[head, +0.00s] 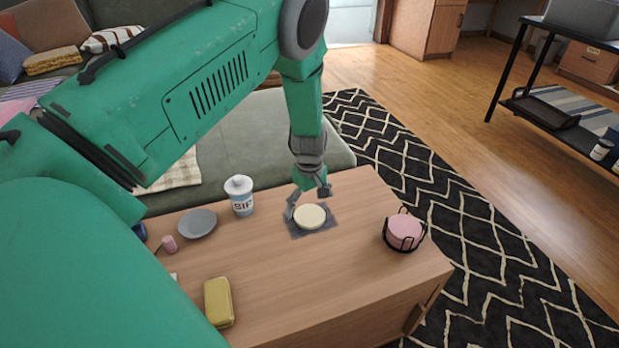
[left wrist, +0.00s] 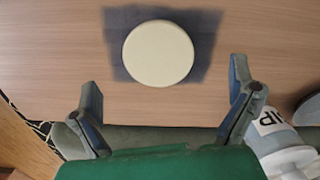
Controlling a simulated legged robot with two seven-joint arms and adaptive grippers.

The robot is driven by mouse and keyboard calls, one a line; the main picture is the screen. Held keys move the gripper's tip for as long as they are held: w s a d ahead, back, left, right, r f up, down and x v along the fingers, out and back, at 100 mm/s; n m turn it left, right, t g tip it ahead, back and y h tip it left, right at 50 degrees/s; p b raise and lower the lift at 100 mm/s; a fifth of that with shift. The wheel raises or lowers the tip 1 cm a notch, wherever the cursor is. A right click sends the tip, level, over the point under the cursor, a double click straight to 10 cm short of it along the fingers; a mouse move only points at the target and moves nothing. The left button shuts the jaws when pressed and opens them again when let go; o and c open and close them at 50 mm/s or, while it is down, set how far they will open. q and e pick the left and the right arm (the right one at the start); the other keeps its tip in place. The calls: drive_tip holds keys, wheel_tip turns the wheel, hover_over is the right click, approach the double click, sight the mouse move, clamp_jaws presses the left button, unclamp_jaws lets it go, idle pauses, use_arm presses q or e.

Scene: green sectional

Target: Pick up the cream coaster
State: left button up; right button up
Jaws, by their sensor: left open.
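The cream coaster (head: 310,217) is a round pale disc lying on a dark grey square mat (head: 296,231) on the wooden table. In the left wrist view the coaster (left wrist: 158,53) lies flat on the mat (left wrist: 205,28), ahead of the fingers. My left gripper (head: 308,198) is open and empty, pointing down just behind and above the coaster. In the left wrist view its two fingers (left wrist: 166,90) are spread wider than the coaster and do not appear to touch it. My right gripper is not in view.
On the table (head: 290,280), a white cup with lettering (head: 241,196) and a grey plate (head: 198,224) stand left of the mat. A yellow case (head: 218,302) lies at the front. A black wire holder with pink coasters (head: 404,231) stands at right. A green sofa (head: 235,150) is behind.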

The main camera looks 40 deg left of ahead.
sight(311, 216)
use_arm(q)
drive_tip(key=shift+d+f+b, duration=0.15)
drive_tip(key=shift+f+b, duration=0.15)
drive_tip(key=shift+f, duration=0.15)
wheel_tip(311, 216, down, 4)
drive_tip(key=shift+w+r+b, duration=0.1)
drive_tip(key=shift+w+b, duration=0.05)
drive_tip(key=shift+b, duration=0.9)
drive_tip(key=shift+f, duration=0.3)
drive_tip(key=shift+a, duration=0.25)
drive_tip(key=shift+d+r, duration=0.1)
drive_tip(key=shift+d, duration=0.05)
drive_tip(key=c, duration=1.1)
drive_tip(key=shift+c, duration=1.2)
drive_tip(key=shift+r, duration=0.15)
